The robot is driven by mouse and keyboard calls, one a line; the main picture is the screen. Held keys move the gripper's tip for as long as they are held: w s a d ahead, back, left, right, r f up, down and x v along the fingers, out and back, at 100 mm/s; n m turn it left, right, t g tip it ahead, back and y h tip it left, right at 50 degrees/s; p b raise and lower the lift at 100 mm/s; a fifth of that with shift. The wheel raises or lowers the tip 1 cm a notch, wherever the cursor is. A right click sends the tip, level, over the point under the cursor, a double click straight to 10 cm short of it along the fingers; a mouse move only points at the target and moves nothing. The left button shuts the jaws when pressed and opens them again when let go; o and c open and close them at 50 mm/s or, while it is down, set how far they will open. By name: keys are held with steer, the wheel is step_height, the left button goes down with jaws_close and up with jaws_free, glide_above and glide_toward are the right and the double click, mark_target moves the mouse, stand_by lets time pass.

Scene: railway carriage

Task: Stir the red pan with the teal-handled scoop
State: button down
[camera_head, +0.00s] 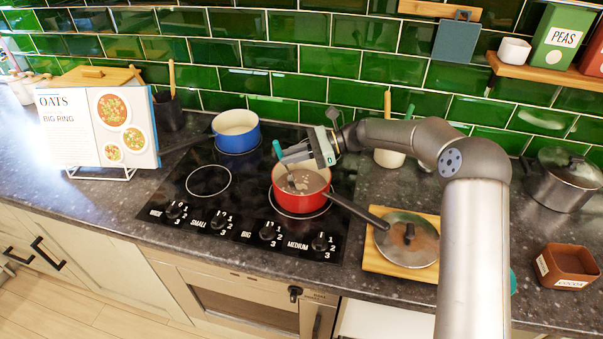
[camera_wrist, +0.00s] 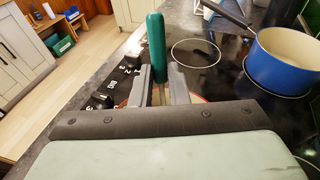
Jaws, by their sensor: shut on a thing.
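The red pan (camera_head: 290,202) stands on the front right burner of the black hob, its dark handle pointing to the lower right. Some pale contents show inside it. My gripper (camera_head: 284,158) is above the pan and shut on the teal-handled scoop (camera_head: 276,150). The scoop's dark lower end reaches down inside the pan; whether it touches the bottom I cannot tell. In the wrist view the teal handle (camera_wrist: 156,48) stands up between the two fingers (camera_wrist: 161,92). A thin strip of the pan's red rim shows below the fingers, mostly hidden by my gripper.
A blue pot (camera_head: 236,138) stands on the back left burner. A glass lid (camera_head: 407,240) lies on a wooden board (camera_head: 378,262) to the right, near the pan handle. A recipe book (camera_head: 97,128) stands left. A steel pot (camera_head: 560,183) and brown tin (camera_head: 566,268) are far right.

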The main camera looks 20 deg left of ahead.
steer(key=shift+s, duration=0.25)
step_height(320, 180, up, 11)
steer(key=w+d+p, duration=0.1)
steer(key=d+p, duration=0.1)
steer(key=p, duration=0.4)
steer(key=shift+w+d+f, duration=0.2)
steer(key=shift+w, duration=0.05)
stand_by(0.7)
